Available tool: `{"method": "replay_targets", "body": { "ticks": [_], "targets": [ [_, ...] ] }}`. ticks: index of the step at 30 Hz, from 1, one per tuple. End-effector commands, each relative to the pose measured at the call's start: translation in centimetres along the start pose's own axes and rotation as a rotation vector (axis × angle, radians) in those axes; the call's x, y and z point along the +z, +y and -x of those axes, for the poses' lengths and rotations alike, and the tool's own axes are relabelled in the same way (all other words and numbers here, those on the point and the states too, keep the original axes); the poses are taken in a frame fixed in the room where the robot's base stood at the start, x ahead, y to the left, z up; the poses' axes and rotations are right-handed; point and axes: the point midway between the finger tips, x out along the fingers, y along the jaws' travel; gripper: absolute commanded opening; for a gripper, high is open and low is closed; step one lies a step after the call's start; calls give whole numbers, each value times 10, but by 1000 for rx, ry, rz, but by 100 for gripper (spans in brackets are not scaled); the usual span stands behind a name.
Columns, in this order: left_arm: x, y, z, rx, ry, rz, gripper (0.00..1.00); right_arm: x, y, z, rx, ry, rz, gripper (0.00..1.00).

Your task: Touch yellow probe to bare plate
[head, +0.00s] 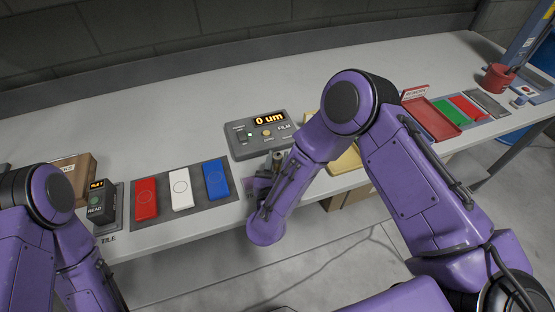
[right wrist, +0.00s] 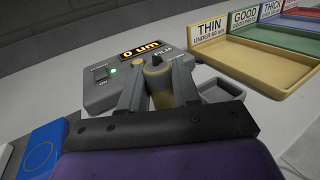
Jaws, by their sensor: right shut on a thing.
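My right gripper (head: 274,162) is at the front edge of the grey film gauge (head: 258,134), whose display reads 0 um. The probe's lower end is hidden by the gripper. I cannot tell which piece is the bare plate; a grey plate (head: 489,104) lies at the far right. My left arm shows at the left, but its gripper is out of view.
A dark mat (head: 162,214) holds red, white and blue tiles. A tile reader (head: 100,205) stands left of it. Labelled trays, including a yellow one (right wrist: 262,60), stand right of the gauge. A red cup (head: 497,78) is at the far right. The table behind the gauge is clear.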

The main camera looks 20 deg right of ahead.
Motion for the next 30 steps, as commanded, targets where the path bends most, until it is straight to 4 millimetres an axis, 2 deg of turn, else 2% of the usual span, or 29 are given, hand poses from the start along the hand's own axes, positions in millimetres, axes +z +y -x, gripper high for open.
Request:
{"method": "replay_targets", "body": {
  "ticks": [4, 22, 30],
  "targets": [
    [-2, 0, 6, 0, 0, 0, 0, 7, 0, 1, 0, 3, 2, 1],
    [-17, -4, 42, 0, 0, 0, 0, 66, 0, 0, 0, 0, -1, 1],
    [-18, -4, 43, 0, 0, 0, 0, 70, 0, 0, 0, 1, 0, 1]
  ]
}}
